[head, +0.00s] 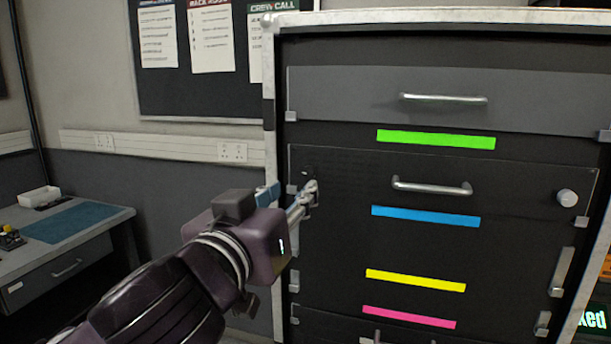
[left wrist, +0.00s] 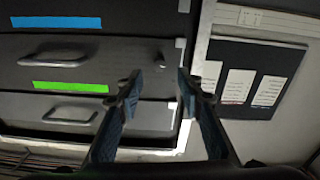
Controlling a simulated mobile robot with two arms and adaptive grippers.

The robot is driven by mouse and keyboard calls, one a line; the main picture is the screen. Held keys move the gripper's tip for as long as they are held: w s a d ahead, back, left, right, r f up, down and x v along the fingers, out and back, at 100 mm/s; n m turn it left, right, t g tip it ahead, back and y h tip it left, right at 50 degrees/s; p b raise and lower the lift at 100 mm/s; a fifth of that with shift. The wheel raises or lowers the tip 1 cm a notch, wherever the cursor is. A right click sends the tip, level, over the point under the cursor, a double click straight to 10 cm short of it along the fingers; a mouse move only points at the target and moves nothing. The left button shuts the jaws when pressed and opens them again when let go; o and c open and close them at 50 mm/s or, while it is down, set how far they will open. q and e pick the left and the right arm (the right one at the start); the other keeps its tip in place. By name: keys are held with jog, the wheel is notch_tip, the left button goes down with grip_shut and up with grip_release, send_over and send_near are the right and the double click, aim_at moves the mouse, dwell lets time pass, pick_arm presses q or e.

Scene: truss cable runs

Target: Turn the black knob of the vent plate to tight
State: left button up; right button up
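The vent plate (head: 350,215) is a dark panel in the rack, with a silver handle and a blue strip. Its black knob (head: 307,172) is small and sits near the plate's upper left corner. In the left wrist view, where the rack appears upside down, the knob (left wrist: 161,62) shows between and beyond the fingertips. A pale knob (head: 567,197) is at the plate's right end. My left gripper (head: 309,190) is just in front of and below the black knob in the head view. Its fingers (left wrist: 160,82) are open, with nothing between them. Any contact cannot be told.
A grey drawer (head: 350,95) with a green strip (head: 436,140) is above the plate. Yellow (head: 415,281) and pink (head: 409,317) strips are below. The rack's pale frame edge (head: 270,150) stands close to my left gripper. A desk (head: 90,240) is at the left.

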aim_at(308, 173)
pick_arm(q)
jog(key=x, duration=0.2)
jog(key=p+x, duration=0.1)
jog(key=x, duration=0.3)
jog(key=shift+w+d+r+p, duration=0.1)
jog(key=shift+w+r+p, duration=0.2)
jog(key=shift+r, duration=0.1)
jog(key=shift+w+d, duration=0.2)
jog(key=shift+w, duration=0.35)
jog(key=shift+f, duration=0.1)
jog(key=shift+c, duration=0.8)
grip_shut()
